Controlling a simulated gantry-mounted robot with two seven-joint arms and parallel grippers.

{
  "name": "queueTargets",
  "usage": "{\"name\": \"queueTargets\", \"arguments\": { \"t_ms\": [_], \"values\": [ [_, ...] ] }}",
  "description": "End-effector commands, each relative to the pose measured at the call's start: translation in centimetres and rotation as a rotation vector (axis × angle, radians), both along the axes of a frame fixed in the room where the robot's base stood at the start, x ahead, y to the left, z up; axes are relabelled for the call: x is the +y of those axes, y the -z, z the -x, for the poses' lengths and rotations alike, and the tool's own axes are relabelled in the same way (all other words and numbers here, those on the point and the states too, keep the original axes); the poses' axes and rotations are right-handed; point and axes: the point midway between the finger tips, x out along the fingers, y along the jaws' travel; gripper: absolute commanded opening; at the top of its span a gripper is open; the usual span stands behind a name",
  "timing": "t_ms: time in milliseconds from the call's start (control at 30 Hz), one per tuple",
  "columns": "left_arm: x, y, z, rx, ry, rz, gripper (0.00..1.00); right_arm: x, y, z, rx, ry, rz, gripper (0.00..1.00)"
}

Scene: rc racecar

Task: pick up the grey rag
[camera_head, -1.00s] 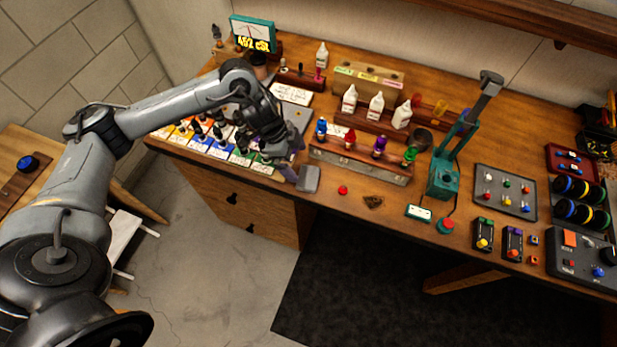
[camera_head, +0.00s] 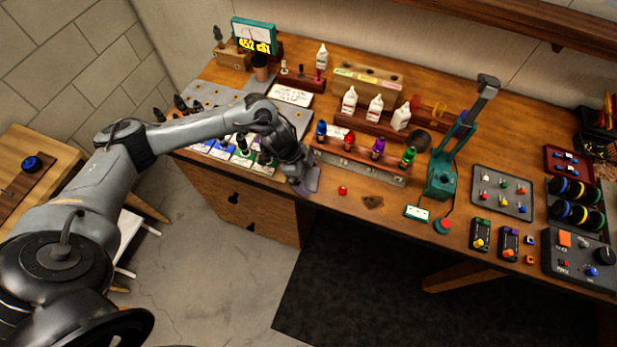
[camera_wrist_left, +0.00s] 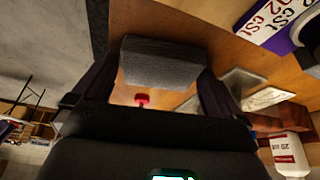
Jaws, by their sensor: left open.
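The grey rag (camera_wrist_left: 160,62) is a folded grey block of cloth on the wooden bench near its front edge. In the left wrist view it lies between the two dark fingers of my left gripper (camera_wrist_left: 160,85), which are apart. In the head view my left gripper (camera_head: 305,182) is over the rag and covers most of it; a small greyish part of the rag (camera_head: 311,183) shows by the fingers. I cannot tell whether the fingers touch it. My right gripper is not in view.
A teal press (camera_head: 443,175) stands further right. The bench's front edge is close.

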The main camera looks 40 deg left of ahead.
Motion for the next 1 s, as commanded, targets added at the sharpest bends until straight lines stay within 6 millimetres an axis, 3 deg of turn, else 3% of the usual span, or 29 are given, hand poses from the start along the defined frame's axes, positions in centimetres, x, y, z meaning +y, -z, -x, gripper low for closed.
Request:
{"name": "queueTargets", "arguments": {
  "t_ms": [100,367,767,1000],
  "values": [
    [0.0,0.0,0.0,0.000,0.000,0.000,1.00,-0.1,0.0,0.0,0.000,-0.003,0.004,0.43],
    [0.0,0.0,0.0,0.000,0.000,0.000,0.61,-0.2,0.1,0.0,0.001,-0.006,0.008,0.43],
    [0.0,-0.6,-0.1,-0.002,0.001,0.000,0.60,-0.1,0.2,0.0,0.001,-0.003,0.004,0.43],
    [0.0,-3.1,-0.1,-0.004,0.002,0.000,0.60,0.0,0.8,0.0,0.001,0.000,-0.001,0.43]
  ]
}}
